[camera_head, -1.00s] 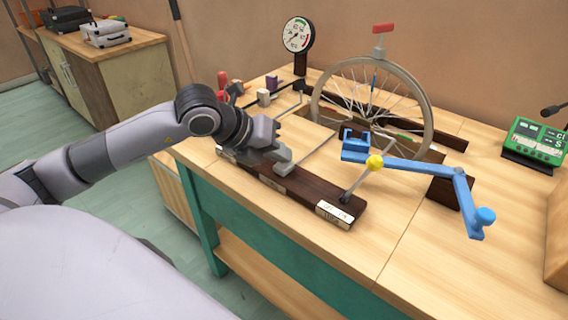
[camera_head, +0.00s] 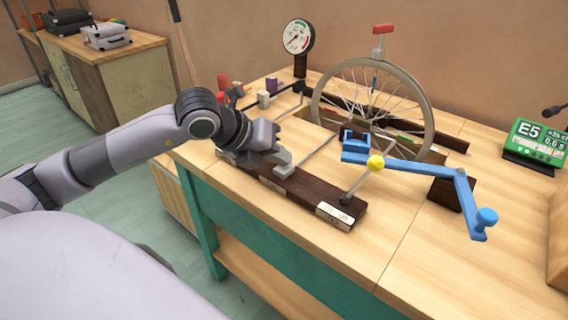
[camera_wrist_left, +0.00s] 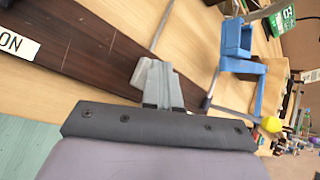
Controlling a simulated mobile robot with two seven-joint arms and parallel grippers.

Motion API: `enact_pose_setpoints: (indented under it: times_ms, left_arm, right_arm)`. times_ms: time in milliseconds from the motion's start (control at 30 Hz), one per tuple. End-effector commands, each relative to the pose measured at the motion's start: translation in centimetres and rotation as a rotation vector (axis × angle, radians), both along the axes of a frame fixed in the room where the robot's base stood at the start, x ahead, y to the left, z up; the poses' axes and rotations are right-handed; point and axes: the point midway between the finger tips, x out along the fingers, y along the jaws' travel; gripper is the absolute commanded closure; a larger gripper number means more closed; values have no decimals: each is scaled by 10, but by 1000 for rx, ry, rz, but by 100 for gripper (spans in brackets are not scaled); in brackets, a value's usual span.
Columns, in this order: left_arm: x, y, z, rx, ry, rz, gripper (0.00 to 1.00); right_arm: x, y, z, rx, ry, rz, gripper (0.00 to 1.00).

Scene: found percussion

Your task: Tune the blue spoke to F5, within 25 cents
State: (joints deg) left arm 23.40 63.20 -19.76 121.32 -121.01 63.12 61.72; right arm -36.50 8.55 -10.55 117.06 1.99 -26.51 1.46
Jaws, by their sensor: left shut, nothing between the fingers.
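A green tuner (camera_head: 534,142) at the right reads E5, with small cents text that is hard to read.
A dial gauge (camera_head: 298,37) stands at the back left of the wheel. Thin metal rods (camera_head: 319,150) rise from the labelled bar. The bench front right (camera_head: 450,270) is clear.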

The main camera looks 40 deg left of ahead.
Motion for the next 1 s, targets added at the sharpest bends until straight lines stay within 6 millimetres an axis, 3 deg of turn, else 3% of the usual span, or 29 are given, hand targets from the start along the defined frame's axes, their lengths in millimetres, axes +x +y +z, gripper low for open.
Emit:
enact_pose_setpoints:
  times_ms: [300, 733, 1000]
  left_arm:
    - [0, 0, 17, 0, 1, -1, 100]
    - [0, 0, 21, -1, 0, -1, 100]
    - [0, 0, 47, -1, -2, -1, 100]
  right_arm:
    - [0, 0, 10, 0, -1, 0, 3]
    - [1, 0, 13, -1, -1, 1, 3]
    - [1, 0, 29, -1, -2, 1, 3]
